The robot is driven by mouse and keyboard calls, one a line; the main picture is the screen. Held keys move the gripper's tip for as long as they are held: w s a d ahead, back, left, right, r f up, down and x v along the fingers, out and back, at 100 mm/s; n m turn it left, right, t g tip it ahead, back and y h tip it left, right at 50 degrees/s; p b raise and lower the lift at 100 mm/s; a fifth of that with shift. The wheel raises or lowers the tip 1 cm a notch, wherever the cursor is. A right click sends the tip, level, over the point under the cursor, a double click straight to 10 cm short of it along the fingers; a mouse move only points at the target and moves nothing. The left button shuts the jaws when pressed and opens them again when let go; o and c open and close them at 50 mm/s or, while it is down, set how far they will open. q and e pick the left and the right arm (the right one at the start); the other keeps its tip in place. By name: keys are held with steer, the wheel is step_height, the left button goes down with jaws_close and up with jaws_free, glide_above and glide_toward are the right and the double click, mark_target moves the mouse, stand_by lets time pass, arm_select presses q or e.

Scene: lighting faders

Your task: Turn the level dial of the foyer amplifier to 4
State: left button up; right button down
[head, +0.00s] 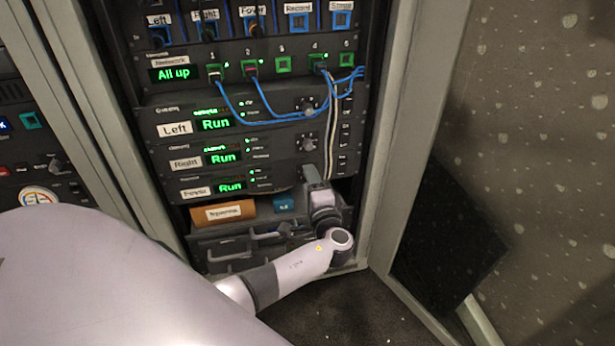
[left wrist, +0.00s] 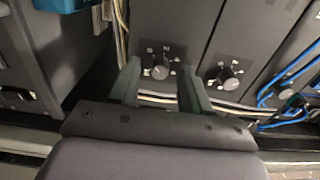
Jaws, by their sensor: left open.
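The foyer amplifier (head: 215,189) is the lowest of three stacked units in the rack, with a "Foyer" label and a green "Run" display. My left gripper (head: 313,177) is at its right end and hides its level dial in the head view. In the left wrist view, the grey round level dial (left wrist: 160,72) has marks around it and appears between the two fingers of my open left gripper (left wrist: 160,88). I cannot tell whether a finger touches it, and its setting is too small to read. My right gripper is not in view.
The Right amplifier's dial (head: 308,144) is just above; it is close beside the fingers in the left wrist view (left wrist: 228,73). Blue cables (head: 265,112) and a pale cable (head: 329,130) hang nearby. An orange labelled box (head: 224,212) lies below.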

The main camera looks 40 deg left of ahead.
arm_select(q)
steer(key=shift+w+a, duration=0.15)
steer(key=shift+a, duration=0.05)
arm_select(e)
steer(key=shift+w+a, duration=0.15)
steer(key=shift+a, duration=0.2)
arm_select(q)
jaws_close()
steer(key=shift+m, duration=0.3)
